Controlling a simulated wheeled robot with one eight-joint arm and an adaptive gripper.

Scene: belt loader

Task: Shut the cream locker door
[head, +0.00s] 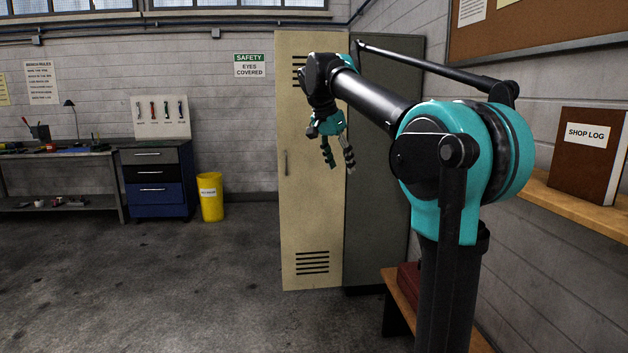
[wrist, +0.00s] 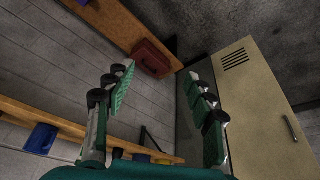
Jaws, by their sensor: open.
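The cream locker door (head: 310,215) stands upright in the middle of the head view, with a handle (head: 286,162) near its left edge and vent slots low down. A dark grey locker panel (head: 380,220) adjoins its right edge. I cannot tell how far the door stands open. My gripper (head: 339,164) hangs fingers-down in front of the door's right part, open and empty. My arm hides some of the door's upper right. In the wrist view the door (wrist: 255,95) lies right of my spread fingers (wrist: 160,85), with no clear contact.
A wooden bench (head: 395,285) with a red box (head: 409,280) stands by the right wall. A shelf (head: 580,205) holds a shop log book (head: 588,155). A yellow bin (head: 210,197) and blue drawers (head: 158,185) stand left. The floor (head: 170,290) left of the door is clear.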

